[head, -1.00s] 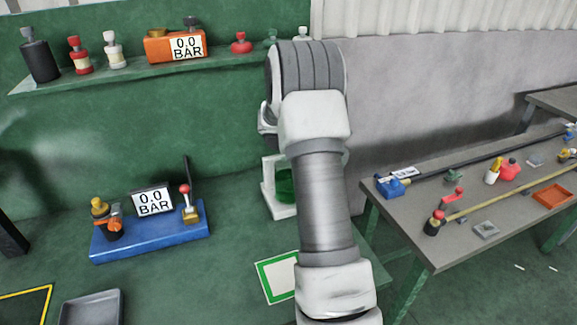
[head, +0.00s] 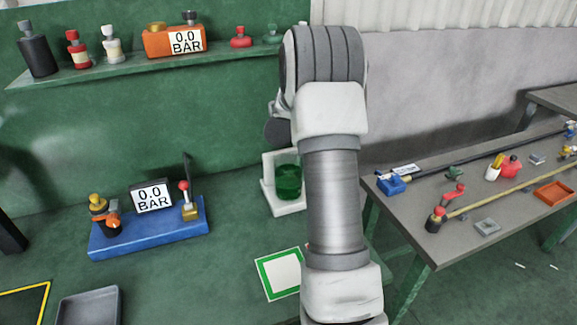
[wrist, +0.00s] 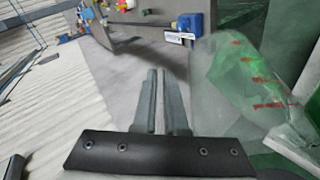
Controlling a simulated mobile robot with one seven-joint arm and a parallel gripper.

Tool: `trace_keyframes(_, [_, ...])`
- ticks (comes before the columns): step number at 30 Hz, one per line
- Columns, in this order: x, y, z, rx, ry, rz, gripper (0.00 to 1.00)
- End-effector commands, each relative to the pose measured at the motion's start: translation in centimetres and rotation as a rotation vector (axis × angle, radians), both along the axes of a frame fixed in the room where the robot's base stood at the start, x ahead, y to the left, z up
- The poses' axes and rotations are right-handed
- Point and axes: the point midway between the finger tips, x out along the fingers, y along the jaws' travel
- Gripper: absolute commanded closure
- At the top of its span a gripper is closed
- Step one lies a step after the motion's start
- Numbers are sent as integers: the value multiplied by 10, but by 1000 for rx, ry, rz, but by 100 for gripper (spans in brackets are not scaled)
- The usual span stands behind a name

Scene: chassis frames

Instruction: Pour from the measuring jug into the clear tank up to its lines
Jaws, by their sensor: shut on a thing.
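My gripper (wrist: 160,75) shows in the wrist view with its two fingers close together, shut on the measuring jug (wrist: 212,95). The jug's see-through body stands just right of the fingers; its grip between them is hard to make out. Red marks show through or on it; I cannot tell whether they belong to the jug or the tank behind. In the head view the clear tank (head: 289,183) looks green and sits in a white L-shaped stand on the green bench, left of my arm. My arm hides the jug there. Liquid level and any flow cannot be made out.
A blue base with a 0.0 BAR gauge (head: 151,197) stands left of the tank. A green-framed white card (head: 280,274) and a grey tray (head: 89,306) lie in front. A shelf (head: 130,69) of bottles is above. A cluttered grey table (head: 430,236) stands right.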

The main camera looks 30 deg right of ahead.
Motion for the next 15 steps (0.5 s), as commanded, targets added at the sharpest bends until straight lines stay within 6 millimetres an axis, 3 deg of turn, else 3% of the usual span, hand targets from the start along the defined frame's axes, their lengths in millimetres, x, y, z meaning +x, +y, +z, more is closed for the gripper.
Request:
trace_keyframes(2, [-3, -4, -14, 67, -49, -2, 100])
trace_keyframes(15, [-7, -11, -31, 175, -119, 1, 100])
